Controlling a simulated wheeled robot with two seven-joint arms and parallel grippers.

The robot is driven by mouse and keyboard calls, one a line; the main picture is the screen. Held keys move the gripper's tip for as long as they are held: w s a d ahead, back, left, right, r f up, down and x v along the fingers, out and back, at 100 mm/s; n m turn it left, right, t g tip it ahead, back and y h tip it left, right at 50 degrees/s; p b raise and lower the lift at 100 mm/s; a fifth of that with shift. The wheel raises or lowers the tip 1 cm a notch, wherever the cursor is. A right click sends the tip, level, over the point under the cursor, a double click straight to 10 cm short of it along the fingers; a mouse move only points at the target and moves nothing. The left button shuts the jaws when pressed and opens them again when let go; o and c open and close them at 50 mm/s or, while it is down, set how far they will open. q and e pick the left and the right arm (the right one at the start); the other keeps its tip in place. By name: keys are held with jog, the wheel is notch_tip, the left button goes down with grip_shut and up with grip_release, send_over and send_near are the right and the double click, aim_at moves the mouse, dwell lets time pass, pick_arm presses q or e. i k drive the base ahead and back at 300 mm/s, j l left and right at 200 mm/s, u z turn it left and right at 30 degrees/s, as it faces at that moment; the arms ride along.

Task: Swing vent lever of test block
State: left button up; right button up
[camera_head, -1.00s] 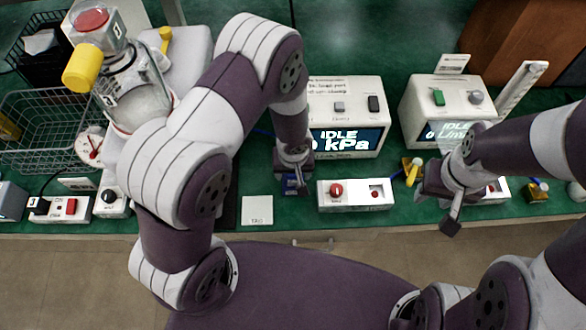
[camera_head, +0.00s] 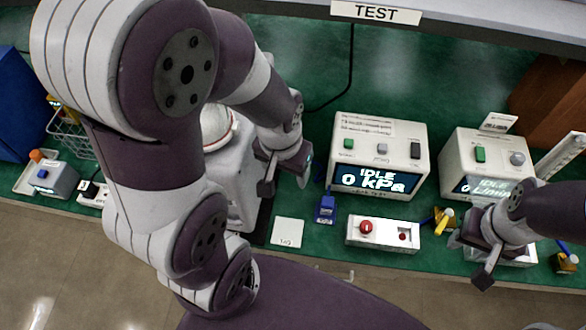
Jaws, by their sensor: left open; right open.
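A small brass block with a yellow lever (camera_head: 440,217) sits right of the white box with a red knob (camera_head: 383,234); I cannot tell for sure that it is the test block. A similar brass fitting (camera_head: 566,262) stands at the far right edge. My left gripper (camera_head: 285,185) is open and empty, left of a small blue block (camera_head: 325,208) and beside a white canister unit (camera_head: 240,165) that my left arm partly hides. My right gripper (camera_head: 470,260) is open, just right of the yellow lever, and partly hides a white box behind it.
The kPa display box (camera_head: 378,160) reads IDLE, 0 kPa. A second display box (camera_head: 485,160) stands to its right. A white tag card (camera_head: 287,232) lies near the front edge. A TEST sign (camera_head: 376,11) hangs at the back. A wire basket (camera_head: 72,135) is at left.

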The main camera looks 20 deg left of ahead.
aim_at(449, 212)
jog(key=k+l+u, duration=0.15)
jog(key=l, duration=0.3)
jog(key=k+l+u, duration=0.1)
jog(key=l, duration=0.35)
jog(key=k+l+u, duration=0.15)
jog(key=l, duration=0.25)
jog(key=k+l+u, duration=0.15)
jog(key=l, duration=0.25)
